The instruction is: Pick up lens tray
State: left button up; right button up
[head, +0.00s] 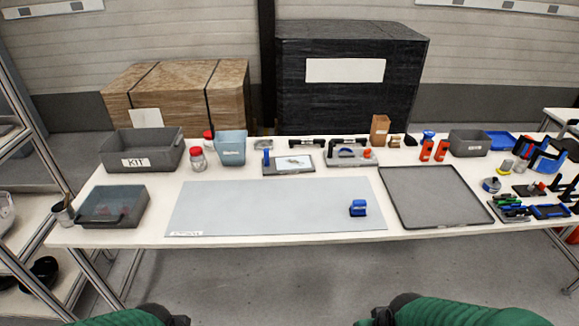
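No label in the head view marks a lens tray, so I cannot tell for certain which thing it is. A flat, empty dark grey tray with a raised rim (391,192) lies right of the mat. A grey box with a smoky see-through top (112,206) stands at the table's front left. A small grey holder with a pale plate (272,171) sits behind the mat. My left gripper (178,319) and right gripper (380,315) show only as dark ends at the bottom edge, well short of the table. Their fingers cannot be made out.
The light grey mat (270,205) is mostly bare, with a small blue block (358,208) on it. A KIT bin (142,150), blue bin (231,148) and red-lidded jar (198,160) stand behind. Small tools crowd the right end. A shelf rack (30,140) stands left.

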aim_at(302, 164)
jog(key=i+j, duration=0.25)
jog(key=i, duration=0.2)
jog(key=i+j, duration=0.2)
jog(key=i, duration=0.25)
jog(key=i+j, duration=0.25)
jog(key=i, duration=0.2)
jog(key=i+j, duration=0.2)
jog(key=i, duration=0.2)
